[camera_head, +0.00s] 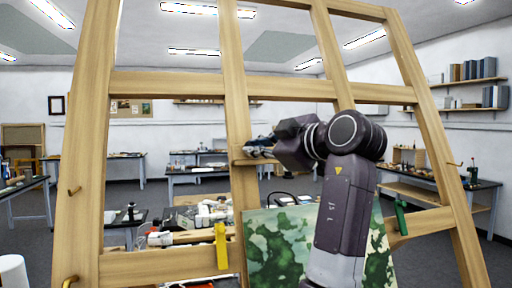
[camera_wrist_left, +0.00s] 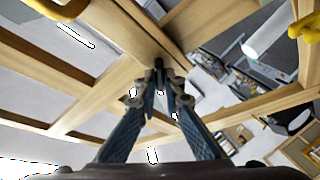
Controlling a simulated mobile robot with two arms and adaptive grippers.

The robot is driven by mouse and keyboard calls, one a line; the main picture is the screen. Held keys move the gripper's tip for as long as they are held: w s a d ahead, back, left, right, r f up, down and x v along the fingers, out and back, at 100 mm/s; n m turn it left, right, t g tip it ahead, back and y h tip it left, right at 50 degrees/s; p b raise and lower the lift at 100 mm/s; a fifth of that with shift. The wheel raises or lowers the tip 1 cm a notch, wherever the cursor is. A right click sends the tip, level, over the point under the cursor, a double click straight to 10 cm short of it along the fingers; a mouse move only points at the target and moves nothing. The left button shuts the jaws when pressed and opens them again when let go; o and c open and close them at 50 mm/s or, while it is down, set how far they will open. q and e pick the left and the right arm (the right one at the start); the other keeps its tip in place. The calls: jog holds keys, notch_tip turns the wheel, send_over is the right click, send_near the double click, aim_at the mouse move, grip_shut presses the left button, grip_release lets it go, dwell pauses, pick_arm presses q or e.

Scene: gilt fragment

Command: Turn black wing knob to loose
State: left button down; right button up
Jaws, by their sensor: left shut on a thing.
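The black wing knob (camera_wrist_left: 158,64) shows as a small dark piece between my fingertips in the left wrist view, against a wooden upright. Its wings and its turn angle are hard to make out. My left gripper (camera_wrist_left: 160,82) is shut on it, with one finger on either side. In the head view my left gripper (camera_head: 260,148) reaches to the left and meets the middle upright (camera_head: 238,115) of the wooden frame at a small wooden ledge (camera_head: 252,161). The knob is hidden there by the fingers. My right gripper is not in view.
A green-patterned panel (camera_head: 272,248) leans low at the frame, behind my arm. A yellow piece (camera_head: 221,246) and a green piece (camera_head: 401,217) sit on the lower rail. Cluttered workbenches (camera_head: 195,171) stand behind.

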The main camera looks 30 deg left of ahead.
pick_arm(q)
jog(key=shift+r+n+g+h, duration=0.1)
jog(key=shift+n+g+h, duration=0.45)
jog(key=shift+n, duration=1.45)
jog(key=shift+n+g+h, duration=0.45)
jog(key=shift+n+g, duration=0.2)
jog(key=shift+n, duration=1.35)
jog(key=c, duration=2.1)
grip_release()
jog(key=v, duration=1.2)
